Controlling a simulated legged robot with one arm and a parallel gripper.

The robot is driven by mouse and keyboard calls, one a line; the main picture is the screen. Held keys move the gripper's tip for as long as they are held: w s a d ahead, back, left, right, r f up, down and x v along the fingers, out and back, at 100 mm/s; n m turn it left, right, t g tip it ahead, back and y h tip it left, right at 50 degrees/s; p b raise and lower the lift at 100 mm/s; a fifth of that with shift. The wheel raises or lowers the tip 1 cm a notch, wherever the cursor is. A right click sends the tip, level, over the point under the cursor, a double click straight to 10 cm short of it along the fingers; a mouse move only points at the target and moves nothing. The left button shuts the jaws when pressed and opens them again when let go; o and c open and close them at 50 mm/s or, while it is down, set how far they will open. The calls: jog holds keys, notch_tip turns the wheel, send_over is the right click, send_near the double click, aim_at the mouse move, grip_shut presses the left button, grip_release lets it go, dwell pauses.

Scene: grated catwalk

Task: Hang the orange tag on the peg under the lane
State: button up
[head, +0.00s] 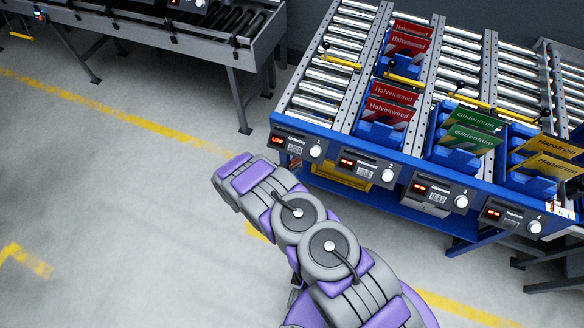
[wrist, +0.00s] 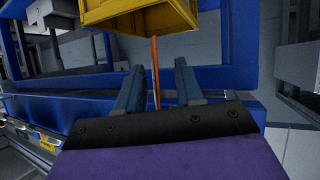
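In the wrist view, my gripper (wrist: 158,78) shows two blue-grey fingers standing apart. A thin upright orange strip (wrist: 155,75), perhaps the orange tag seen edge-on, shows between them, with gaps visible on both sides. Its upper end meets the underside of a yellow box (wrist: 140,17). In the head view my gripper is hidden behind my arm. The flow rack has lanes with numbered control boxes. Lane 1 (head: 316,88) holds no boxes, and its display (head: 278,141) reads LOW. I cannot make out a peg under any lane.
Red Halvenweed bins (head: 386,107), green bins (head: 468,137) and yellow-fronted bins (head: 545,165) fill the other lanes. A yellow box (head: 340,176) sits below the rack. Blue frame beams (wrist: 225,70) surround my gripper. Another roller conveyor (head: 205,25) stands upper left. Floor at left is clear.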

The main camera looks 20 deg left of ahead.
jog(key=p+v, duration=0.3)
jog(key=v, duration=1.3)
jog(key=shift+s+a+r+p, duration=0.2)
jog(key=shift+a+p, duration=0.05)
jog(key=shift+p, duration=0.05)
